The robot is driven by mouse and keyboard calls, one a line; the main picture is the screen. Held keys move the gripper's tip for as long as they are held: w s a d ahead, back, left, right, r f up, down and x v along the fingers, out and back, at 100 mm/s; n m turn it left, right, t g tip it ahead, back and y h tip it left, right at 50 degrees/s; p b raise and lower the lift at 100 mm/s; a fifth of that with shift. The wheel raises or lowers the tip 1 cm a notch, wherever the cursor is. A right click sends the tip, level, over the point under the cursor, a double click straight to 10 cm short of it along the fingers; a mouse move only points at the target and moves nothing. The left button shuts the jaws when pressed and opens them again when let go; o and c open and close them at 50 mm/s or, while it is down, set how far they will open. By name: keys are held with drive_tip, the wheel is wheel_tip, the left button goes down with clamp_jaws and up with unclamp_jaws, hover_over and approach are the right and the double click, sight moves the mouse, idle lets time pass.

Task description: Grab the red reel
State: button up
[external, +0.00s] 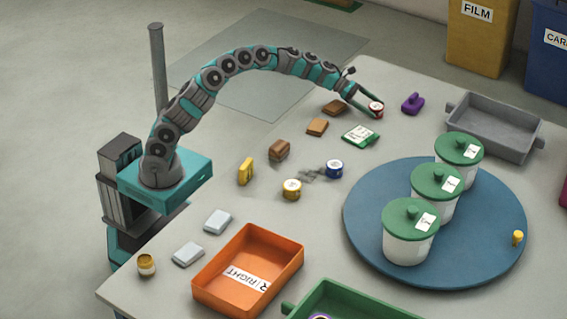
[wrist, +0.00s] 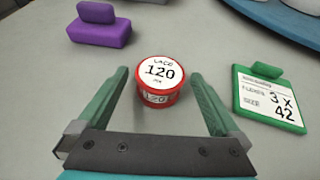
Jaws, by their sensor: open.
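The red reel (external: 376,109) stands upright on the table at the far side, by the tip of my arm. In the wrist view the red reel (wrist: 160,80) has a white top label reading "LACO 120". My gripper (wrist: 160,88) is open, with one green finger on each side of the reel and a gap on both sides. The reel sits between the fingertips, towards their far ends. In the external view my gripper (external: 369,108) reaches down to the reel, and its fingers partly overlap it.
A purple block-like thing (wrist: 100,28) and a green-framed card (wrist: 268,98) lie near the reel. A blue turntable (external: 365,240) carries white tubs with green lids. A grey tray (external: 490,148), an orange tray (external: 205,290), a blue reel (external: 334,169) and a yellow reel (external: 292,189) are also on the table.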

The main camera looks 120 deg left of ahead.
sight(371, 108)
drive_tip(key=shift+x, duration=0.9)
drive_tip(key=shift+c, duration=0.2)
drive_tip(key=c, duration=1.3)
drive_tip(key=shift+r, duration=0.1)
drive_tip(key=shift+r, duration=0.4)
drive_tip(key=shift+s+d+r, duration=0.1)
drive_tip(key=shift+s+r, duration=0.05)
drive_tip(key=shift+r, duration=0.5)
drive_tip(key=shift+s+d+r, duration=0.1)
drive_tip(key=shift+s+r, duration=0.1)
drive_tip(key=shift+r, duration=0.5)
drive_tip(key=s+d, duration=0.3)
drive_tip(key=s+d+r, duration=0.1)
drive_tip(key=s+d, duration=0.6)
drive_tip(key=s, duration=0.1)
drive_tip(key=shift+d+r+b, duration=0.25)
drive_tip(key=shift+b, duration=0.05)
